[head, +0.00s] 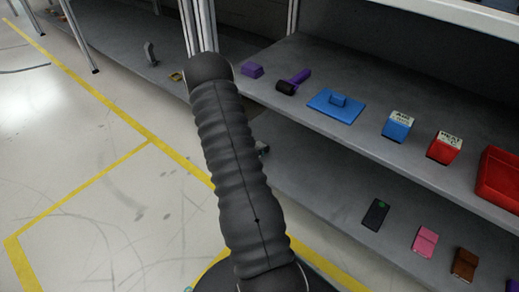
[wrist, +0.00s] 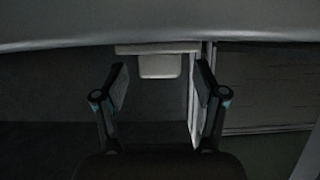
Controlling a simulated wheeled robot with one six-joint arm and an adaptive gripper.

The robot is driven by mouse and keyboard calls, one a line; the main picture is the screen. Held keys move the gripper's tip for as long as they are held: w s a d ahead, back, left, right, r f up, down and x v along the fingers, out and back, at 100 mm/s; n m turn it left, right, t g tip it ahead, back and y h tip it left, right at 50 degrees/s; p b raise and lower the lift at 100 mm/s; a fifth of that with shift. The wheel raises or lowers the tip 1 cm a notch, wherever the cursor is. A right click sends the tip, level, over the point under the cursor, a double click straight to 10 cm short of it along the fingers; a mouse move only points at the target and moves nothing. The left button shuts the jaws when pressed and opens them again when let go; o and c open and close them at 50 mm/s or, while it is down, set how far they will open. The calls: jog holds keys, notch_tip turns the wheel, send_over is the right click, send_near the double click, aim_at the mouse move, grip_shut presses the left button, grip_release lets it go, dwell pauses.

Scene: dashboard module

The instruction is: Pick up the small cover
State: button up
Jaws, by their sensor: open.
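I cannot tell for sure which thing is the small cover. A small purple block (head: 252,71) lies further left on that shelf. In the dim wrist view my gripper (wrist: 161,88) is open, with nothing held between its fingers. A pale block under a wider flat bar (wrist: 160,66) shows beyond and between the fingertips; I cannot tell what it is. In the head view my arm hides most of my gripper.
The upper shelf (head: 290,55) also holds a purple-and-black tool (head: 293,82), a blue box (head: 398,126), a red box (head: 444,147) and a red bin (head: 500,182). Below lie a black item (head: 376,214), a pink one (head: 425,241) and a brown one (head: 465,262). The floor at left is clear.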

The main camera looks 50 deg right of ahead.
aim_at(259, 144)
jog(key=shift+d+f, duration=0.25)
jog(key=shift+d, duration=0.4)
jog(key=shift+c, duration=0.3)
jog(key=c, duration=1.1)
jog(key=shift+r, duration=0.15)
jog(key=shift+r, duration=0.6)
notch_tip(259, 144, up, 3)
jog(key=shift+w+r+p, duration=0.1)
jog(key=shift+p, duration=0.45)
jog(key=s+r, duration=0.6)
jog(key=s, duration=0.5)
jog(key=shift+s+d+r+p, duration=0.2)
jog(key=shift+s+d+p, duration=0.15)
jog(key=shift+d+p, duration=0.1)
